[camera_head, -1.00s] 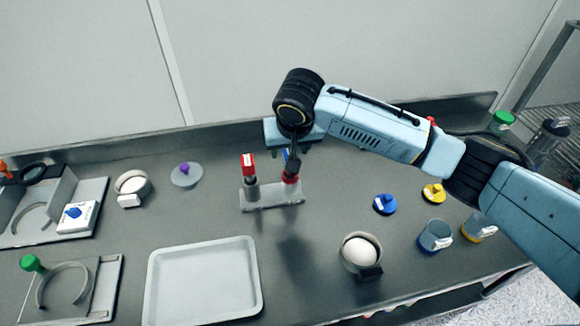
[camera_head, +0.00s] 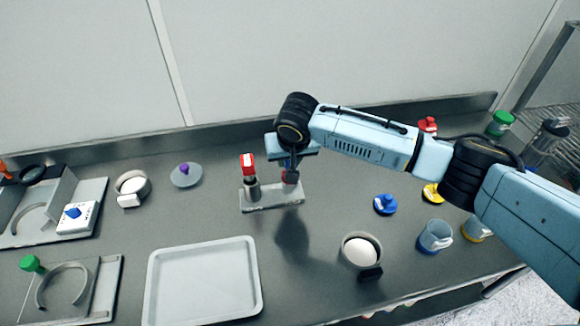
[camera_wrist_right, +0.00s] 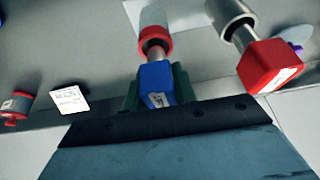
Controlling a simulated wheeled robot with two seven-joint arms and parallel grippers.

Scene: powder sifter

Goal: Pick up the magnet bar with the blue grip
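The magnet bar with the blue grip stands in the right socket of a small metal stand (camera_head: 258,204). In the right wrist view its blue grip (camera_wrist_right: 157,84) sits between the dark green fingers of my right gripper (camera_wrist_right: 158,92), above a short metal shaft and a red collar. No clear gap shows beside the grip, but I cannot tell whether the fingers press on it. In the head view my right gripper (camera_head: 290,172) hides the blue grip. A second bar with a red grip (camera_head: 247,164) stands in the left socket; it also shows in the right wrist view (camera_wrist_right: 268,66). My left gripper is out of view.
An empty tray (camera_head: 204,283) lies in front of the stand. Blue (camera_head: 385,204) and yellow (camera_head: 433,194) lids lie farther right. A purple-knobbed lid (camera_head: 186,175) lies left. The back wall is close behind.

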